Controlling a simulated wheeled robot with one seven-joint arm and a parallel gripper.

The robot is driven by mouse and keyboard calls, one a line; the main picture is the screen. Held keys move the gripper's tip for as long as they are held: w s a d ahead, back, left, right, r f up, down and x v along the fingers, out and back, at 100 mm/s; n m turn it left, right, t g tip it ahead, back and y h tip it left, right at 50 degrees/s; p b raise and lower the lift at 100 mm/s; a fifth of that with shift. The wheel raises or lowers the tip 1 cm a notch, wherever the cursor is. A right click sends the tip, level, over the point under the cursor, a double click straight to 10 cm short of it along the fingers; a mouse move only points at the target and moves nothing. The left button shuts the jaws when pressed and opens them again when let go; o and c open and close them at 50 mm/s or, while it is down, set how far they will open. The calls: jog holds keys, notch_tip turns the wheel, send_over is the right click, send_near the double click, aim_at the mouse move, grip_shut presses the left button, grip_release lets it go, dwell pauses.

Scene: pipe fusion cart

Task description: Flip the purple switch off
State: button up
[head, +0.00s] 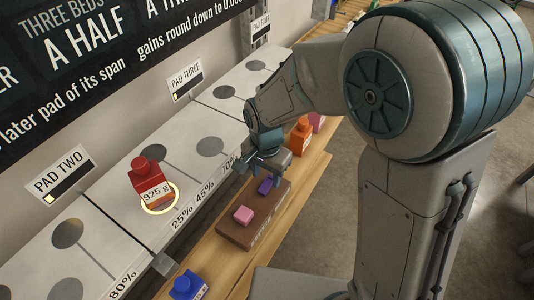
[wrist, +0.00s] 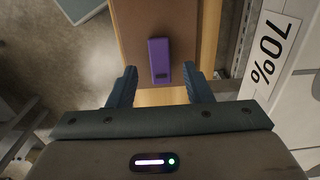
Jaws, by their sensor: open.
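The purple switch (head: 265,186) is a small block on a brown board (head: 236,232) on the wooden ledge. In the wrist view the purple switch (wrist: 159,61) is a long block with a dark slot near its lower end. My gripper (head: 257,170) is above the board's far end, close to the switch. In the wrist view my gripper's fingers (wrist: 160,86) are apart, one on either side of the switch's lower end, with nothing between them held. I cannot tell the height gap. A pink block (head: 243,215) sits on the same board, nearer the front.
A red weight (head: 147,175) marked 925 g stands on the pale pad counter (head: 110,213). A blue weight (head: 186,286) stands at the front of the wooden ledge, and an orange weight (head: 301,134) stands beyond my gripper. Open floor lies right of the ledge.

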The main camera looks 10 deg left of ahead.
aim_at(266, 185)
notch_tip(266, 185, up, 11)
jog(key=shift+f, duration=0.15)
dwell(0.5)
jog(key=s+d+r+n+t, duration=0.1)
jog(key=s+d, duration=0.3)
jog(key=d, duration=0.7)
jog(key=s+d+r+n+t, duration=0.1)
jog(key=s+d+n, duration=0.2)
jog(key=d, duration=0.8)
jog(key=shift+s+d+r+t, duration=0.2)
jog(key=shift+s+d+t, duration=0.1)
jog(key=shift+s+t, duration=0.15)
